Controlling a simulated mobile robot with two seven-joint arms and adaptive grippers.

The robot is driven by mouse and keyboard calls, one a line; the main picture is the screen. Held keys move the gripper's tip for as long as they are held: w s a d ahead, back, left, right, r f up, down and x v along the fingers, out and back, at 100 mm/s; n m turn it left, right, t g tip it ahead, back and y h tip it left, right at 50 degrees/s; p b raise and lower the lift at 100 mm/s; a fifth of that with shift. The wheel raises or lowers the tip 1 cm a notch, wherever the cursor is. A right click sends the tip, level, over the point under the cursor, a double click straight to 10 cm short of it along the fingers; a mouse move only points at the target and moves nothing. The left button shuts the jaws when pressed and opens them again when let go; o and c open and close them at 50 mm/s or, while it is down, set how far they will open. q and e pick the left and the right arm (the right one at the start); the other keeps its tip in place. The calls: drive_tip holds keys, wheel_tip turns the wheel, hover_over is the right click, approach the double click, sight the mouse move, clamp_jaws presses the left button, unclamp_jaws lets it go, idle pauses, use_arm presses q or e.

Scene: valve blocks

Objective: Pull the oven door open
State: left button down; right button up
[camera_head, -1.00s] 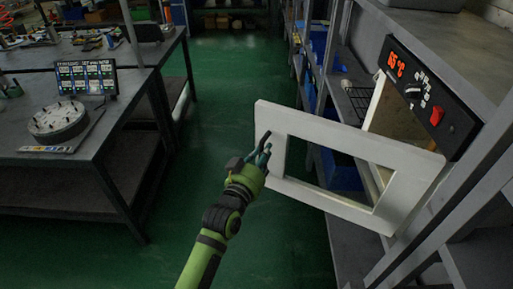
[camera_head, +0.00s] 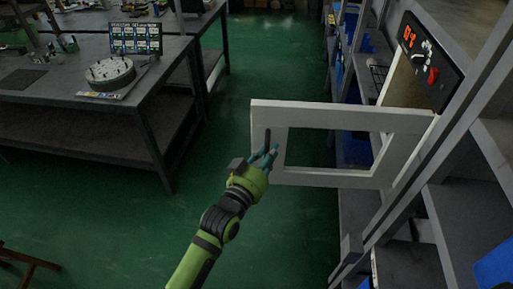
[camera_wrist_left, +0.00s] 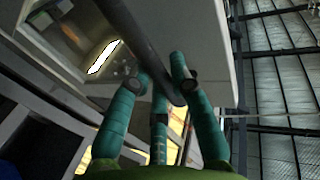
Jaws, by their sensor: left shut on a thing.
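The oven door (camera_head: 345,180) is a white frame with a rectangular window, swung wide open from the oven on the right. The oven's black control panel (camera_head: 430,62) has a red display and a red switch. A dark bar handle (camera_head: 267,139) sits near the door's free edge. My left gripper (camera_head: 267,158) is at the handle with its teal fingers shut on it. In the left wrist view the dark handle (camera_wrist_left: 148,45) runs between the teal fingers (camera_wrist_left: 158,95). My right gripper is not in view.
Grey shelving with blue bins (camera_head: 357,148) stands behind and around the oven on the right. A dark workbench (camera_head: 60,110) with a round fixture (camera_head: 110,72) stands at the left. Green floor (camera_head: 245,75) lies clear between them. A brown wooden piece (camera_head: 28,262) shows at lower left.

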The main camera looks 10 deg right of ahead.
use_arm(q)
drive_tip(key=shift+s+r, duration=0.15)
drive_tip(key=shift+s, duration=0.25)
drive_tip(key=c, duration=1.1)
unclamp_jaws()
drive_tip(key=v, duration=1.2)
